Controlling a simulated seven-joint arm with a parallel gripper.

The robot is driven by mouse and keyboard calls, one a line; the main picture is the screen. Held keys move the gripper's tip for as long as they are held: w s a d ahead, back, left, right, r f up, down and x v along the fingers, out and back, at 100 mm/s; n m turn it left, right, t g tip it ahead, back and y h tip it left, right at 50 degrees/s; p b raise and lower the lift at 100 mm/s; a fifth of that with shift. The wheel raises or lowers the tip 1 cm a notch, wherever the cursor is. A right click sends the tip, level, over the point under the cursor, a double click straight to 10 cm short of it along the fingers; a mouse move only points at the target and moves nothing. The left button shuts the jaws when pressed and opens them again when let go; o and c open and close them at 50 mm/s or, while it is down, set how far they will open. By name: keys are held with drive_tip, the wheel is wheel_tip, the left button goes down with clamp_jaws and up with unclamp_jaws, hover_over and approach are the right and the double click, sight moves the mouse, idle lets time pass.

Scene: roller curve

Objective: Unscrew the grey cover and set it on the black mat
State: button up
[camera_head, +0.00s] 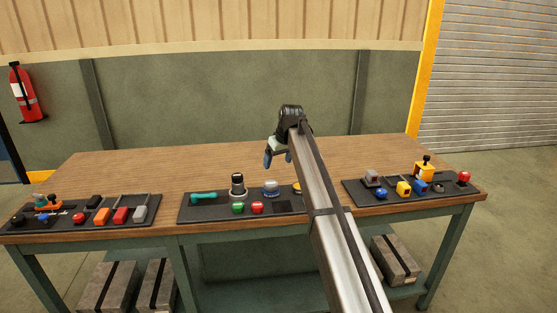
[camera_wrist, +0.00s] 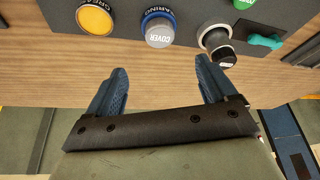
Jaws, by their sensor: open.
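The grey cover (camera_head: 271,186) sits on a blue ring on the middle dark panel of the bench. It also shows in the wrist view as a round grey cap (camera_wrist: 159,33) lettered COVER, upside down. A black square mat (camera_head: 281,206) lies in front of it on the same panel, partly beside my arm. My gripper (camera_head: 279,160) is open and empty above the bench, behind the panel. In the wrist view my fingers (camera_wrist: 160,68) are spread, with the cover beyond the gap between them, untouched.
Beside the cover stand a black-and-silver cylinder (camera_head: 238,185) and a yellow GREASE cap (camera_wrist: 94,19). A teal tool (camera_head: 204,197) lies at left. Green (camera_head: 238,208) and red (camera_head: 257,208) buttons are in front. Other panels flank this one. The bench behind is clear.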

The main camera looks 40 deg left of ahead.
sight(270, 184)
drive_tip(key=x, duration=1.3)
drive_tip(key=shift+w+a+f, duration=0.1)
drive_tip(key=shift+a+f, duration=0.15)
drive_tip(key=c, duration=1.3)
drive_tip(key=shift+o, duration=0.2)
drive_tip(key=shift+w+n+g, duration=0.1)
drive_tip(key=shift+n+g, duration=0.2)
drive_tip(key=shift+n, duration=0.6)
drive_tip(key=n+g, duration=0.1)
drive_tip(key=n, duration=0.2)
drive_tip(key=shift+n+g, duration=0.3)
drive_tip(key=shift+n, duration=0.1)
drive_tip(key=shift+n+g, duration=0.3)
drive_tip(key=shift+n, duration=0.4)
drive_tip(key=shift+s, duration=0.25)
drive_tip(key=shift+n, duration=0.3)
